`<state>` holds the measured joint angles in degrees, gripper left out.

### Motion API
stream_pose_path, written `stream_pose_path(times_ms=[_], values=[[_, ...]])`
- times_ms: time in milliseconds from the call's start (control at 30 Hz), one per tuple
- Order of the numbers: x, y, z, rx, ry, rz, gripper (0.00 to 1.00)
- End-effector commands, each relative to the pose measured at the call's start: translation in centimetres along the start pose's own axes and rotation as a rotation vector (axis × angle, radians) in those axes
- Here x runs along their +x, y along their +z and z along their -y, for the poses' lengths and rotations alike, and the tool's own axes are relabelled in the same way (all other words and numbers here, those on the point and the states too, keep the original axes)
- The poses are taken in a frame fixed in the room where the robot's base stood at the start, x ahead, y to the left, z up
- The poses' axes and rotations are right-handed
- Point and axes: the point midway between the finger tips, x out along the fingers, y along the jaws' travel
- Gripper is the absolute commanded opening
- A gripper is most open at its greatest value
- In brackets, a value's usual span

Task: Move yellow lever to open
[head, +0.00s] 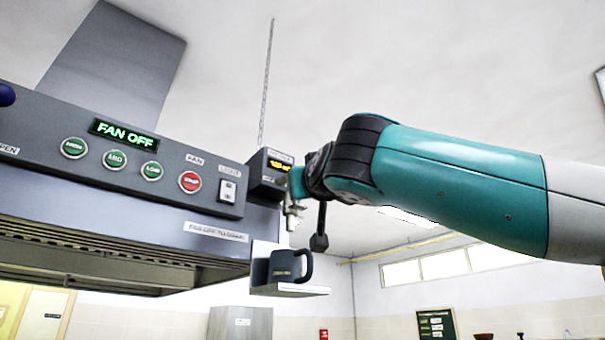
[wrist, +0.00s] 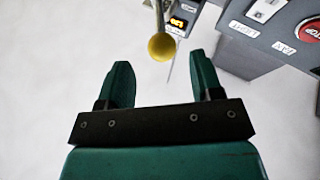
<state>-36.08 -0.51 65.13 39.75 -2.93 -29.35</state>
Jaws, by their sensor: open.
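The yellow lever shows in the wrist view as a round yellow knob (wrist: 162,47) on a pale stem that runs up out of the picture. My gripper (wrist: 160,70) is open and empty. The knob lies just beyond the fingertips, roughly in line with the gap between them, and no finger appears to touch it. In the head view my gripper (head: 297,184) is beside the small box at the hood's right end, and I cannot make out the yellow knob there.
The dark box (head: 268,174) has an amber display. The hood panel (head: 60,120) carries green buttons, a red button (head: 190,182), a switch (head: 227,191) and a lit "FAN OFF" sign (head: 123,134). A dark mug (head: 290,267) stands on a small shelf (head: 290,291) below my gripper. A chain (head: 266,80) hangs above.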

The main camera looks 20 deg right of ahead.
Motion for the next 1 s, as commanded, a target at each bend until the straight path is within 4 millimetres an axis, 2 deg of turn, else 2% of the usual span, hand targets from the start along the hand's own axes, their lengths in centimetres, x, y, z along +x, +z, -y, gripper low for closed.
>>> stream_pose_path(times_ms=[33, 100, 300, 500, 767, 800, 1000], values=[[1.6, -0.6, -0.2, -0.004, 0.004, 0.003, 0.6], [3.1, -0.6, -0.2, -0.004, 0.003, 0.003, 0.6], [6.3, -0.4, -0.1, -0.001, 0.001, 0.001, 0.6], [7.6, -0.1, 0.0, 0.0, -0.001, 0.0, 0.6], [7.6, 0.0, 0.1, 0.001, -0.002, 0.0, 0.6], [7.6, 0.0, 0.1, 0.001, -0.002, 0.0, 0.57], [7.6, 0.0, 0.1, 0.001, -0.001, 0.0, 0.12]])
